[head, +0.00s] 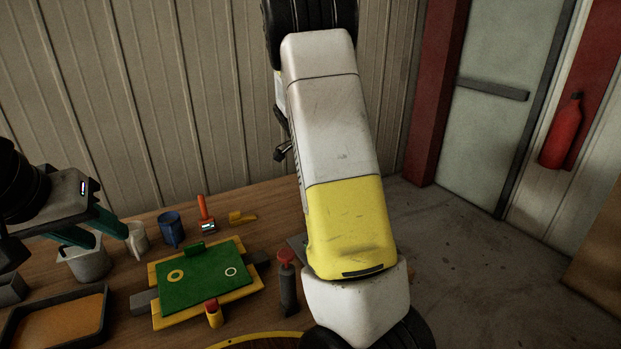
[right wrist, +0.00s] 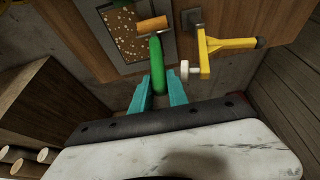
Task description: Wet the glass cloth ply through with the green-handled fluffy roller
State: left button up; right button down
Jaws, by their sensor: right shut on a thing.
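In the right wrist view my right gripper (right wrist: 158,88) is shut on the green handle of the roller (right wrist: 157,60). An orange-brown cylinder (right wrist: 152,24) shows at the handle's far end, over a speckled tray; whether they touch I cannot tell. In the head view my right arm hides its own gripper and the roller. My left gripper (head: 88,230) is at the left, fingers apart and empty, over or near a pale tub (head: 88,262). I cannot surely make out the glass cloth ply; a green panel (head: 203,277) with two rings lies on a yellow frame on the bench.
A tray with orange-brown contents (head: 14,335) stands front left. A blue cup (head: 171,229), a red-handled tool (head: 205,212) and a dark bottle with a red top (head: 287,285) stand around the panel. A yellow-handled tool (right wrist: 228,43) is right of the roller.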

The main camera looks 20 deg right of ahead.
jog(key=a, duration=0.5)
jog(key=shift+s, duration=0.3)
jog(key=shift+d, duration=0.1)
notch_tip(320, 180, up, 7)
dwell(0.7)
jog(key=shift+s, duration=0.1)
dwell(0.4)
